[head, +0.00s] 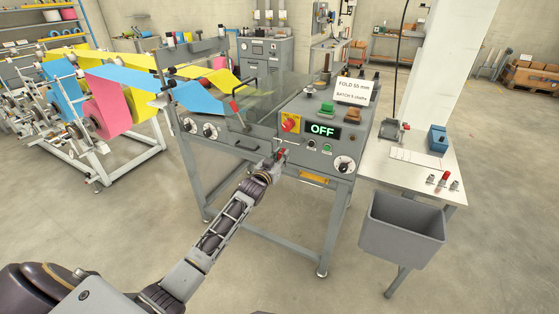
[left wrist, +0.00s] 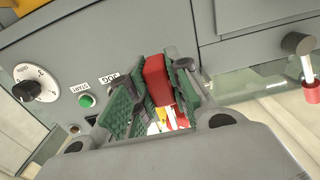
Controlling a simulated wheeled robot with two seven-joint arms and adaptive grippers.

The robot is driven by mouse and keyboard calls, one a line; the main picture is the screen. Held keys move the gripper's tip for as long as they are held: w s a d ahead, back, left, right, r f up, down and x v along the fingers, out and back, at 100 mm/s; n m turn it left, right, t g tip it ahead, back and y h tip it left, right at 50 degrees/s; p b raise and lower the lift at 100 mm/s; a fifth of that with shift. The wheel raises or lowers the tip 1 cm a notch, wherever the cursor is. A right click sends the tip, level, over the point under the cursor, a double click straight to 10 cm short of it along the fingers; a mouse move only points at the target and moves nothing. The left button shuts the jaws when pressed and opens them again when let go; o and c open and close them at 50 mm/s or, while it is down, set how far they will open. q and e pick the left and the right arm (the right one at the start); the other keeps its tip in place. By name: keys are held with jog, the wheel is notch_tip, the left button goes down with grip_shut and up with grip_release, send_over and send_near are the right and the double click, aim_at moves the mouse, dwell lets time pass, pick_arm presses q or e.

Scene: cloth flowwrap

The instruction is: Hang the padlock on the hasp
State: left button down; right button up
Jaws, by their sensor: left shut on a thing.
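My left gripper (head: 279,157) reaches up to the front of the machine's control panel, just below the red and yellow switch (head: 290,123). It is shut on a red padlock (left wrist: 158,80), whose body shows between the green finger pads in the left wrist view. In the head view the padlock is only a small red patch (head: 282,152) at the fingertips. Its shackle is hidden or too small to make out. I cannot pick out the hasp with certainty. My right gripper is not in view.
The grey panel (head: 345,145) carries an OFF display (head: 322,131), buttons and a dial (head: 344,165). A side table (head: 400,166) with small parts and a grey bin (head: 402,230) stand to the right. Rolls of coloured cloth (head: 110,100) are at the left. The floor in front is clear.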

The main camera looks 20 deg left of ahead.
pick_arm(q)
jog(key=shift+w, duration=0.7)
jog(key=shift+w+f+b, duration=0.35)
jog(key=shift+w+b, duration=0.05)
jog(key=shift+w, duration=0.15)
jog(key=shift+w+f+b, duration=0.35)
jog(key=shift+w+b, duration=0.05)
jog(key=shift+w, duration=0.15)
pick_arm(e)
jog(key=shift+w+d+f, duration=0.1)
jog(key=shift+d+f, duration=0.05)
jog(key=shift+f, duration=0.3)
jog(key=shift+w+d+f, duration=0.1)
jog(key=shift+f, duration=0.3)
pick_arm(q)
jog(key=c, duration=1.3)
grip_release()
jog(key=shift+o, duration=0.2)
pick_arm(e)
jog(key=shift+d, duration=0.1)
